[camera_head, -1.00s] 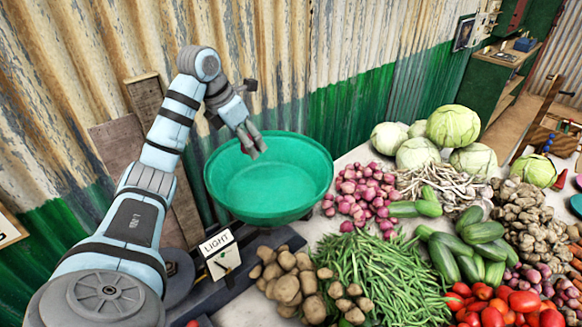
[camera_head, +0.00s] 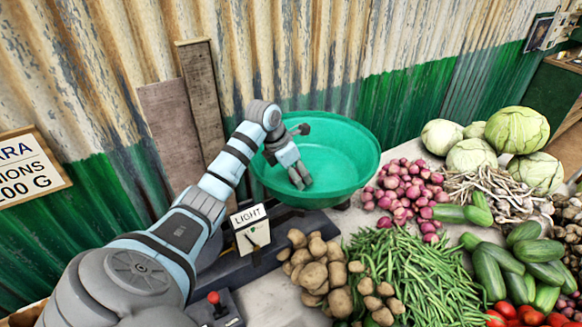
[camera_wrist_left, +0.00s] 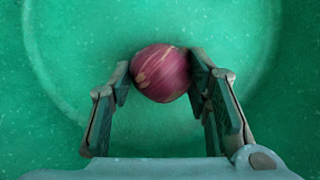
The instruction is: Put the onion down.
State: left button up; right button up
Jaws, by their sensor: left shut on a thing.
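The onion (camera_wrist_left: 161,73) is round and purple-red with pale streaks. It sits between the fingertips of my left gripper (camera_wrist_left: 161,77) in the left wrist view, with a finger against each side. In the head view my left gripper (camera_head: 301,181) points down inside the wide green basin (camera_head: 345,160), and the onion is hidden there. The basin's green floor (camera_wrist_left: 240,40) fills the wrist view behind the onion. I cannot tell whether the onion touches that floor. My right gripper is not in view.
A sign reading LIGHT (camera_head: 250,229) stands in front of the basin. Potatoes (camera_head: 315,270), green beans (camera_head: 410,270) and small red onions (camera_head: 405,187) crowd the table to the right. A corrugated wall (camera_head: 330,50) rises behind the basin.

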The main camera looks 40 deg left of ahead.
pick_arm(q)
jog(key=shift+s+r+p, duration=0.15)
jog(key=shift+s+p, duration=0.05)
jog(key=shift+p, duration=0.1)
jog(key=o, duration=1.3)
jog(key=shift+w, duration=0.1)
jog(key=v, duration=1.2)
